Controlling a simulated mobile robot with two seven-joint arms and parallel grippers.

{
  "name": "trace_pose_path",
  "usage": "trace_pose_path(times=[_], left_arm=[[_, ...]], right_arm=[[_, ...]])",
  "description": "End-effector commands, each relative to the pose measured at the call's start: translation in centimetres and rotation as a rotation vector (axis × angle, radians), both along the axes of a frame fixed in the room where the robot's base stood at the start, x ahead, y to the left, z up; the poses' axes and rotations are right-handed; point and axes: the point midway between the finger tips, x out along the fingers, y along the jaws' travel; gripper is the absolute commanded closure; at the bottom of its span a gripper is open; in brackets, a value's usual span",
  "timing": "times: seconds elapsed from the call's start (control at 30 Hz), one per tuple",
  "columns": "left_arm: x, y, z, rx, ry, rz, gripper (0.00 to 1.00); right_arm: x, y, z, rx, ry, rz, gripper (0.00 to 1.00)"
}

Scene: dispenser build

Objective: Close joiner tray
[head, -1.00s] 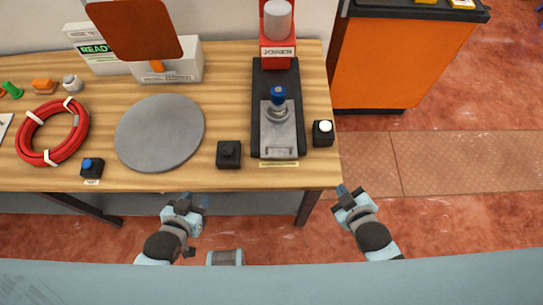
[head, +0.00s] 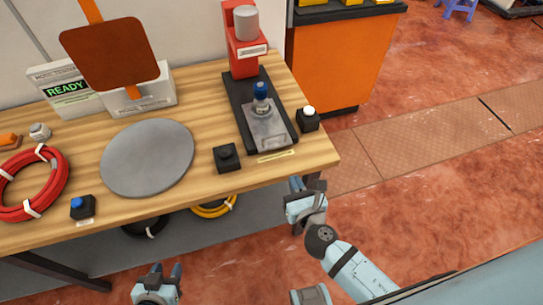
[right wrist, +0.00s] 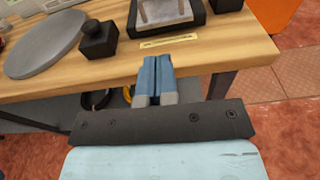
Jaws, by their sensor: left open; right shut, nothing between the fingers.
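The joiner is the red machine (head: 241,52) at the back right of the bench, with a black track running toward the bench's front edge. Its grey tray (head: 268,132) sits at the front part of the track, with a blue-topped part (head: 261,95) standing at its rear. The tray's front also shows in the right wrist view (right wrist: 164,11). My right gripper (head: 306,184) is in front of the bench edge, apart from the tray; its fingers (right wrist: 156,72) are together and empty. My left gripper (head: 161,272) is open and empty, low in front of the bench.
A black button box (head: 227,158) stands left of the track and one with a white button (head: 308,120) right of it. A grey disc (head: 147,158), red cable coil (head: 32,184) and blue-button box (head: 82,207) lie further left. Open floor lies right of the bench.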

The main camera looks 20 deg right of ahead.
Motion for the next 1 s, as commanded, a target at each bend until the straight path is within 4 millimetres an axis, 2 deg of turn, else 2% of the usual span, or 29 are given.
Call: trace_pose_path(times=[0.17, 0.27, 0.6, 0.7, 0.83, 1.0], left_arm=[[0.1, -0.1, 0.4, -0.002, -0.004, -0.001, 0.57], [0.2, -0.1, 0.7, -0.002, -0.007, -0.001, 0.57], [0.2, -0.1, 1.4, -0.003, -0.006, 0.000, 0.57], [0.2, -0.1, 1.7, -0.002, -0.004, 0.001, 0.57], [0.1, -0.1, 1.9, -0.001, -0.002, 0.001, 0.57], [0.1, 0.0, 2.0, -0.001, -0.002, 0.001, 0.57]], right_arm=[[1.2, 0.1, 0.1, -0.034, -0.010, 0.004, 1.00], [2.7, 0.2, 0.0, -0.030, -0.011, 0.005, 1.00], [9.9, 0.4, -1.0, -0.030, -0.009, 0.004, 1.00], [11.6, 0.5, -0.5, -0.027, -0.009, 0.004, 1.00], [13.0, 0.4, -0.4, -0.026, -0.008, 0.004, 1.00], [13.9, 0.5, -0.3, -0.028, -0.007, 0.004, 1.00]])
